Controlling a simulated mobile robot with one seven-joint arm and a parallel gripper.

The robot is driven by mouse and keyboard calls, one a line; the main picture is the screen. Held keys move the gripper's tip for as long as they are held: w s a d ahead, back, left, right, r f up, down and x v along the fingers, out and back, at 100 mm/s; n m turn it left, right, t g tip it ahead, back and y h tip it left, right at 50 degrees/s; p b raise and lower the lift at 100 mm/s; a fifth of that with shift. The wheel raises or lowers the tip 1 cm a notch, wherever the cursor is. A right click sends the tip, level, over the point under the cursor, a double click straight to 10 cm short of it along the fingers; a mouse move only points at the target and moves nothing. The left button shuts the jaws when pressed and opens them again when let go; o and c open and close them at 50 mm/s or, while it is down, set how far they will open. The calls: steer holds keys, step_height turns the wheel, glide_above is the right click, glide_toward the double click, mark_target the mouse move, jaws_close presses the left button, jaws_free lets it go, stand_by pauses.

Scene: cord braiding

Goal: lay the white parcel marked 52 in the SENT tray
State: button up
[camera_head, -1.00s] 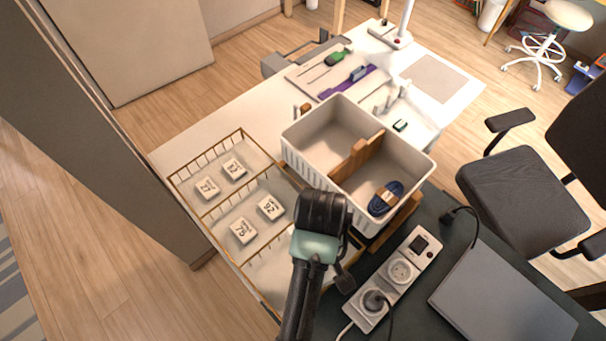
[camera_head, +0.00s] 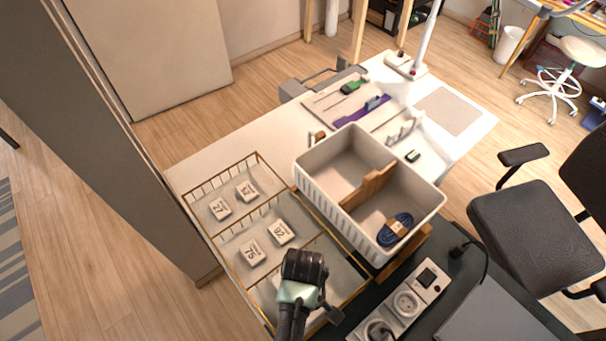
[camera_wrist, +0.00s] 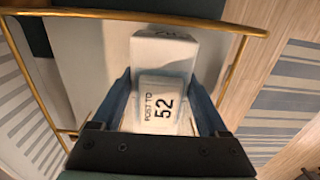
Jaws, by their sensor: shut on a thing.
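The white parcel marked 52 (camera_wrist: 160,104) is between the two blue fingers of my gripper (camera_wrist: 162,88) in the wrist view, its printed face toward the camera. My gripper is shut on it. In the head view my wrist (camera_head: 301,288) is over the near compartment of a brass-wire tray (camera_head: 236,262); the fingers and the held parcel are mostly hidden under it. Beyond the held parcel, the wrist view shows a paler white block (camera_wrist: 165,50) with a partly hidden mark. No SENT label is readable, so I cannot tell which compartment it names.
The middle compartment holds parcels 75 (camera_head: 252,253) and 92 (camera_head: 281,233). The far compartment holds parcel 77 (camera_head: 220,208) and another with an unclear number (camera_head: 246,190). A white divided basket (camera_head: 315,190) with a blue cord coil (camera_head: 396,229) stands right of the tray. A power strip (camera_head: 405,303) lies nearby.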

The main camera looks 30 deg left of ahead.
steer(key=shift+f, duration=0.2)
steer(key=shift+f, duration=0.2)
steer(key=o, duration=1.3)
